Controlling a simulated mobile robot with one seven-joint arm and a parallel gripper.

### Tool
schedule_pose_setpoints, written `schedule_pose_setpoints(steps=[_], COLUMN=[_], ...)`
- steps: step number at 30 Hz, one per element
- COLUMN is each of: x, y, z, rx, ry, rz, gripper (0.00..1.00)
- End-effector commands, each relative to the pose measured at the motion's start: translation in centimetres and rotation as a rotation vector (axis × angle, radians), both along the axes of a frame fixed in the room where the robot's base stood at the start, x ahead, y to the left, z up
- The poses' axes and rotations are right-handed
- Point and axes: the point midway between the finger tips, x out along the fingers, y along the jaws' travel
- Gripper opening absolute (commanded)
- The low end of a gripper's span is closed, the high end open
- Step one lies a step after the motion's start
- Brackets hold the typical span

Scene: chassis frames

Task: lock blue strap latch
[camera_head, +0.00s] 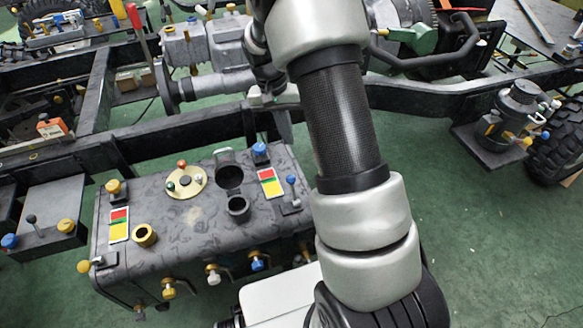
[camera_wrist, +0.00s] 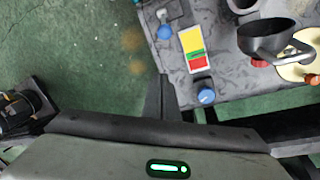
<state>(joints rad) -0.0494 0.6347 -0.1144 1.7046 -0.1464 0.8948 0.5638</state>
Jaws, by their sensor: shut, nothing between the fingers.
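A blue-handled latch (camera_head: 258,264) sits on the front side of the dark metal box, beside a white and a yellow one; I take it for the blue strap latch but cannot be sure. Its strap is too small to make out. My gripper (camera_head: 284,132) is behind the back edge of the box, close to a blue knob (camera_head: 260,150), well away from the front latches. In the wrist view my gripper (camera_wrist: 164,82) is shut and empty, its dark fingers beside the box edge. The blue knob (camera_wrist: 206,96) shows to the right of the fingers, apart from them. The front latch is out of that view.
Dark chassis rails (camera_head: 180,135) run behind.

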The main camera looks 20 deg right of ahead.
Motion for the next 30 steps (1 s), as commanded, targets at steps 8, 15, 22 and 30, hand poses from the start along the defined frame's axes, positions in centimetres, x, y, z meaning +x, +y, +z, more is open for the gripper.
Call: schedule_pose_setpoints(steps=[8,15,22,30], x=[-0.3,-0.4,-0.8,-1.3], y=[-0.2,-0.3,-1.0,-2.0], z=[-0.1,-1.0,-5.1,-10.6], rx=[-0.007,-0.007,-0.007,-0.006], ry=[-0.003,-0.002,0.000,0.000], rz=[-0.031,-0.030,-0.030,-0.029], gripper=[0.00,0.00,0.00,0.00])
